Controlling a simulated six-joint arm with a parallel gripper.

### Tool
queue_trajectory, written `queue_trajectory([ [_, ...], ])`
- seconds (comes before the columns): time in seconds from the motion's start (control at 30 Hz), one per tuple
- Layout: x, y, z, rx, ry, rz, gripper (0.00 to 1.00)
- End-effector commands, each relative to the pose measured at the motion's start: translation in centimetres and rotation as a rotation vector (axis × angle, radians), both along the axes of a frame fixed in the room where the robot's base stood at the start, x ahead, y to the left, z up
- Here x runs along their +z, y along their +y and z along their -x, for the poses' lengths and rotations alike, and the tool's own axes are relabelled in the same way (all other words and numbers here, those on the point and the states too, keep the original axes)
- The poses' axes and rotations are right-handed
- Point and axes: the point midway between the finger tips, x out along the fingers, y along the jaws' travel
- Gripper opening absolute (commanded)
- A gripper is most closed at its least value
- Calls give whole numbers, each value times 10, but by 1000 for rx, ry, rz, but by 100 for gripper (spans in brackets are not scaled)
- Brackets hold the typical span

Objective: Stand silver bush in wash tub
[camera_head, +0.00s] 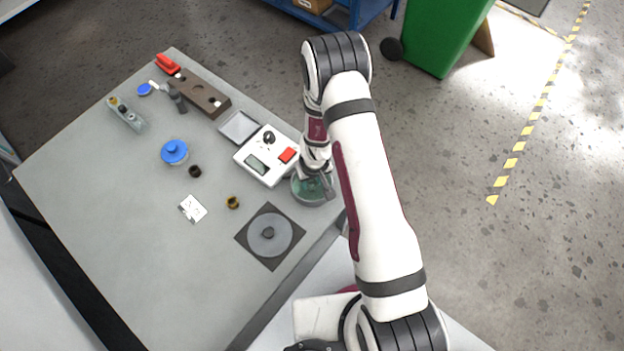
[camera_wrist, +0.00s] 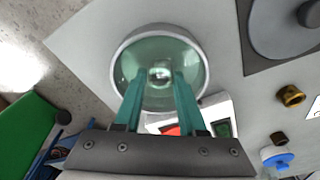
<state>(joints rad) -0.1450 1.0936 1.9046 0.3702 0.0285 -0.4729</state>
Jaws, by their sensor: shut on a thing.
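The wash tub is a round, pale green see-through bowl (camera_head: 300,197) at the table's right edge, below my arm. In the wrist view the tub (camera_wrist: 127,62) lies straight below my gripper (camera_wrist: 160,78). My gripper's teal fingers are shut on a small silver bush (camera_wrist: 160,72), which shows as a bright ring between the fingertips. The bush is within the tub's outline; I cannot tell whether it touches the bottom. In the head view my gripper (camera_head: 323,184) is over the tub, and the bush is hidden.
A white box with a red button (camera_head: 268,155) stands close beside the tub. A grey disc (camera_head: 269,236) lies on a dark square mat. A brass bush (camera_head: 233,202), a black bush (camera_head: 195,171), a white card (camera_head: 192,208) and a blue-lidded pot (camera_head: 174,152) are farther left.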

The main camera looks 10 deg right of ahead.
Motion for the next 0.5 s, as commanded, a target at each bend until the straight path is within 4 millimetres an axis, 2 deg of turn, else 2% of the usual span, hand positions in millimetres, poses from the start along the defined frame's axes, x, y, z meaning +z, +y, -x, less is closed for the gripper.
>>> queue_trajectory([
  [0.2, -3, 0, 0, 0, 0, 0, 0],
  [0.23, -2, 0, 0, -1, 0, 0, 45],
  [0.37, -2, 0, 0, 0, 0, 0, 69],
  [0.5, -2, 0, 0, 0, 0, 0, 70],
])
